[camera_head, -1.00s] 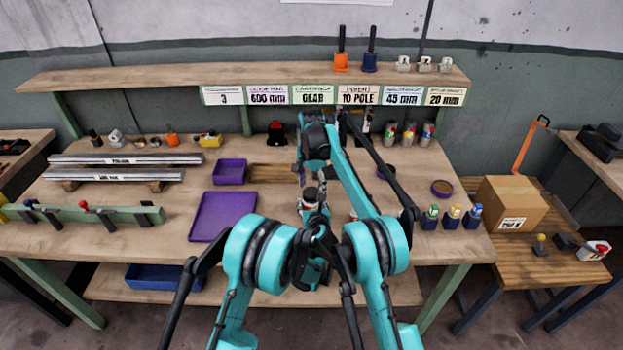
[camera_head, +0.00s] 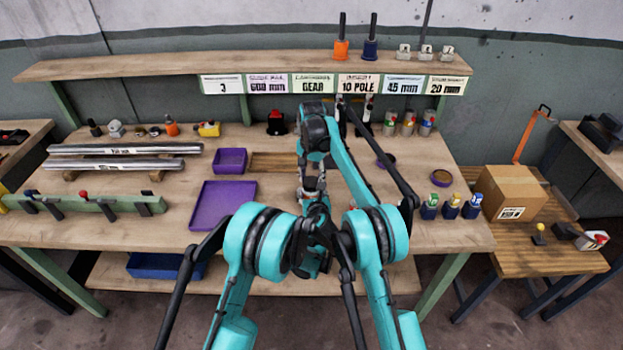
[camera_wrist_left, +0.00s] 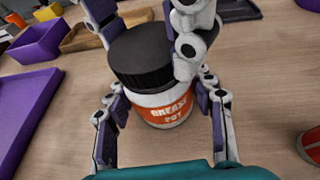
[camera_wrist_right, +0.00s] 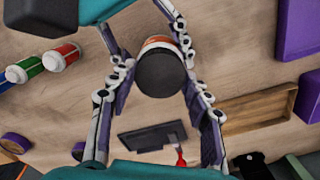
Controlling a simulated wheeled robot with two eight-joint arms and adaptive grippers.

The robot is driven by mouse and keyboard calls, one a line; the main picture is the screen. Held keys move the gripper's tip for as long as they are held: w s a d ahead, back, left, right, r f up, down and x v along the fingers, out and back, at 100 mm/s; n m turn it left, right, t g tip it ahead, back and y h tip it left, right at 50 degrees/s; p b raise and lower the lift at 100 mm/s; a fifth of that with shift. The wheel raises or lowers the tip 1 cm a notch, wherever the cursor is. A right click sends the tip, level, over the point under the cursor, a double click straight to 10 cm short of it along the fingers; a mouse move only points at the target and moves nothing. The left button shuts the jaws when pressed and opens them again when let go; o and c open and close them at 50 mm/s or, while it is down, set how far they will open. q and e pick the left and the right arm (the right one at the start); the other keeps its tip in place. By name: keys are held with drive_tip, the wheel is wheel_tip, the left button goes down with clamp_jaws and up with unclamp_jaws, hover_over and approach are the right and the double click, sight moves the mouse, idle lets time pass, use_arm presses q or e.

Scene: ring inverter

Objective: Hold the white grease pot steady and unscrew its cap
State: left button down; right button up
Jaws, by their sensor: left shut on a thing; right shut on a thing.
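The grease pot (camera_wrist_left: 165,105) stands upright on the workbench, white with an orange label. Its black ribbed cap (camera_wrist_left: 142,55) is on top of it; in the right wrist view the cap (camera_wrist_right: 161,74) is seen from above. My left gripper (camera_wrist_left: 163,92) is shut on the pot's body, one finger on each side. My right gripper (camera_wrist_right: 160,80) is shut on the cap, with its fingers at the cap's sides. In the head view my arms hide most of the pot. I cannot tell whether the cap is loose.
A purple tray (camera_head: 222,206) and purple bin (camera_head: 230,160) lie left of my grippers. A red-and-white container (camera_wrist_left: 312,146) stands close by on the right in the left wrist view. A cardboard box (camera_head: 512,192) sits on the side table.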

sight(312, 181)
drive_tip(key=n, duration=1.2)
drive_tip(key=shift+n, duration=0.3)
drive_tip(key=shift+r, duration=0.2)
drive_tip(key=shift+r, duration=0.9)
drive_tip(key=shift+r, duration=2)
use_arm(q)
drive_tip(key=c, duration=0.5)
unclamp_jaws()
drive_tip(key=shift+c, duration=0.2)
